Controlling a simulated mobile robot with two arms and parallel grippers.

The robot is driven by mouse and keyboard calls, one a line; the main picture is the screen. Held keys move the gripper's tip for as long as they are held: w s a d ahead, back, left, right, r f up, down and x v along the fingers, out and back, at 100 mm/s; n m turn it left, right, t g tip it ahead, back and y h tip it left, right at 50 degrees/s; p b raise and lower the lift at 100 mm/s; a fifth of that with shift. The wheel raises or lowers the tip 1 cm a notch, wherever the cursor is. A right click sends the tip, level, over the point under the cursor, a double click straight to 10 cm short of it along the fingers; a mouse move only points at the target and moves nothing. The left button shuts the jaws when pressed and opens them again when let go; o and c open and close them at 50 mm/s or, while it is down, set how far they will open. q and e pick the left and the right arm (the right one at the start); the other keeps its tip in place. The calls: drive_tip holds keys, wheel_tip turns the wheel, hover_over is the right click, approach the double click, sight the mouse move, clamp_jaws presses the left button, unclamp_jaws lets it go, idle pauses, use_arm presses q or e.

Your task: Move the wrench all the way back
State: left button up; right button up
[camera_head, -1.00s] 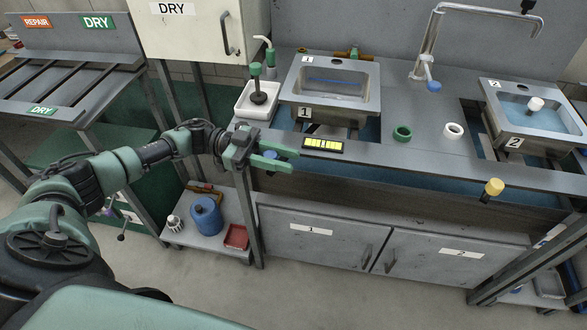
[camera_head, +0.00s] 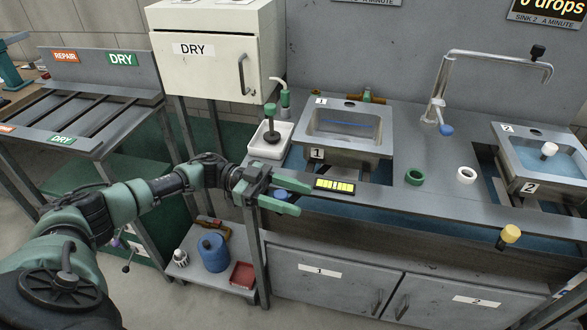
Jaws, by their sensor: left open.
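I cannot surely pick out the wrench. A small orange-brown tool (camera_head: 216,228) lies at the back of the low shelf, partly hidden behind a blue container, and may be it. My right gripper is out of view.
Sink 1 (camera_head: 379,141) and sink 2 (camera_head: 540,185) are set in the counter. A white tray (camera_head: 259,151) with a plunger stands left of sink 1. The low shelf (camera_head: 192,272) holds a blue container (camera_head: 213,252) and a red tray (camera_head: 243,276). The floor ahead is partly clear.

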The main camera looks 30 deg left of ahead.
use_arm(q)
wheel_tip(320, 180, up, 19)
drive_tip(key=shift+r, duration=0.2)
